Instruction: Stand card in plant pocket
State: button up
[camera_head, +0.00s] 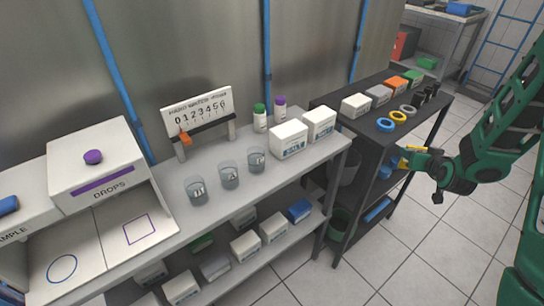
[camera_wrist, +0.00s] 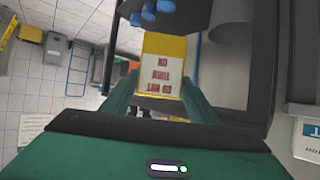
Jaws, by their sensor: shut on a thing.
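My gripper (camera_head: 412,159) reaches in from the right, at the right side of the dark rack, below its top. In the wrist view its two green fingers (camera_wrist: 160,92) are shut on a card (camera_wrist: 164,47). The card is yellow with a white panel and red lettering that appears upside down. In the head view only a small yellow piece of the card (camera_head: 411,150) shows at the fingertips. I cannot make out the plant pocket in either view.
The dark rack (camera_head: 362,122) carries blue, yellow and grey rings, black pieces and several boxes on top. Blue items (camera_head: 378,209) lie on its lower shelves. The grey bench (camera_head: 285,175) at left holds beakers, bottles and white boxes. Tiled floor (camera_head: 420,240) is clear in front.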

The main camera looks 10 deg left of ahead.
jog(key=w+d+r, duration=1.4)
jog(key=d+r, duration=0.1)
jog(key=r, duration=0.2)
jog(key=w+a+r+n+y, duration=0.1)
jog(key=w+a+r, duration=0.4)
jog(key=r, duration=0.4)
jog(key=s+a+f+n+y, duration=0.1)
jog(key=s+a+n+y, duration=0.15)
jog(key=a, duration=1.15)
jog(key=s+a+f+n+g+y, duration=0.1)
jog(key=s+a, duration=0.3)
jog(key=a, duration=0.9)
jog(key=s+a+f+n+y, duration=0.1)
jog(key=s+a, duration=0.2)
jog(key=a, duration=1.1)
jog(key=s+a+f+n+g+y, duration=0.1)
jog(key=s+a+n+g+y, duration=0.1)
jog(key=s+a, duration=1.35)
jog(key=s+a+f+n+g+y, duration=0.1)
jog(key=s+a+n+y, duration=0.1)
jog(key=s+a, duration=1.35)
jog(key=shift+w+d+f, duration=0.85)
jog(key=shift+d+f, duration=0.9)
jog(key=shift+w+d+f, duration=0.9)
jog(key=shift+d+f, duration=0.85)
jog(key=shift+w+d+f, duration=0.85)
jog(key=shift+d+f, duration=0.9)
